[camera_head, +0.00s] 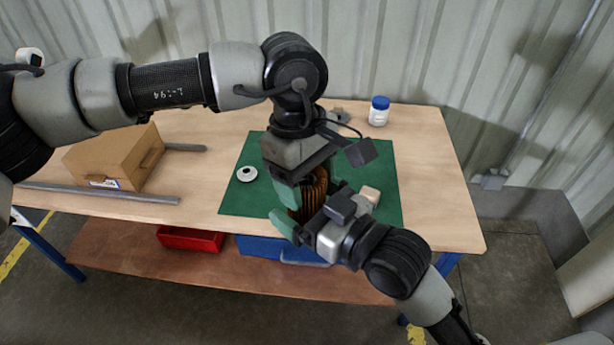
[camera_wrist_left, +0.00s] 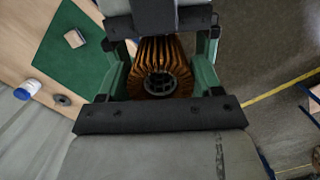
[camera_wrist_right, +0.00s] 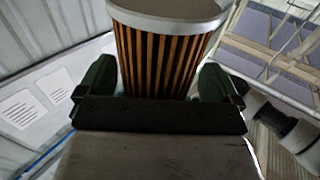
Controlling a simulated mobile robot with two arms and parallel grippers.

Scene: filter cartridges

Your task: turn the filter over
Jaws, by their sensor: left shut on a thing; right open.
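The filter (camera_head: 312,190) is a pleated orange-brown cartridge, partly hidden by both grippers in the head view. My left gripper (camera_head: 281,203) is shut on it from above, and the left wrist view shows the filter (camera_wrist_left: 160,72) between the fingers, its dark open-centred end facing that camera. My right gripper (camera_head: 309,212) is open, with its fingers around the filter from the front right. In the right wrist view the filter (camera_wrist_right: 160,55) stands between the spread fingers, with its pale flat end cap at the top of the picture. The filter is held above the table's front part.
A green mat (camera_head: 240,200) lies on the wooden table (camera_head: 440,200). On it are a white round part (camera_head: 246,174) and a small beige block (camera_head: 371,194). A white jar with a blue lid (camera_head: 379,112) stands behind. A cardboard box (camera_head: 115,160) and grey bars (camera_head: 100,194) lie left.

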